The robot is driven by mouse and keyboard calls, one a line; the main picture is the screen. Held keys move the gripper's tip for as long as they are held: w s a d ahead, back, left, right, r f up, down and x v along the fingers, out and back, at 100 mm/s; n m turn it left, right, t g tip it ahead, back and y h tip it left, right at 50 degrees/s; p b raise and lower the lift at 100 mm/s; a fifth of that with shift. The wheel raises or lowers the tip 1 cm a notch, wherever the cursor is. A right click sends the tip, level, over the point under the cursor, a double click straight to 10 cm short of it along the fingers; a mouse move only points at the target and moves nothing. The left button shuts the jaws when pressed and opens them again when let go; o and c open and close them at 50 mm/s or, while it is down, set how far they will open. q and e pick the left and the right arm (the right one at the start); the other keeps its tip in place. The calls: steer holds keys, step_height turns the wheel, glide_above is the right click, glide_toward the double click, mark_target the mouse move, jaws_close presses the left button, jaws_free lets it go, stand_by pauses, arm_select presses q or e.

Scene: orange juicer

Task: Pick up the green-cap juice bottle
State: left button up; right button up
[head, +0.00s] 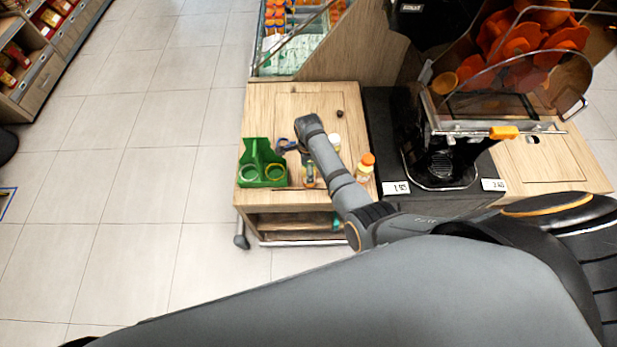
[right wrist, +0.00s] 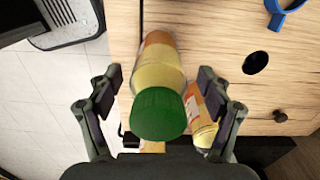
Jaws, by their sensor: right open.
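The green-cap juice bottle (right wrist: 158,68) shows in the right wrist view, with yellow juice and its green cap (right wrist: 158,114) nearest the camera. My right gripper (right wrist: 160,78) is open, with one finger on each side of the bottle and visible gaps between. In the head view my right arm reaches over the wooden counter from the right and hides most of its gripper. I cannot clearly make out the green cap there. My left gripper is not in view.
Another juice bottle (right wrist: 203,122) is close to my right finger. An orange-cap bottle (head: 365,168) and a white-cap bottle (head: 334,141) stand by my arm. A green carrier (head: 262,165) sits at the counter's left. The black juicer (head: 440,150) stands right.

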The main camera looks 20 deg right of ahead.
steer(key=shift+s+r, duration=0.1)
steer(key=shift+r, duration=0.1)
steer(key=shift+c, duration=0.3)
steer(key=shift+c, duration=1.3)
steer(key=c, duration=1.2)
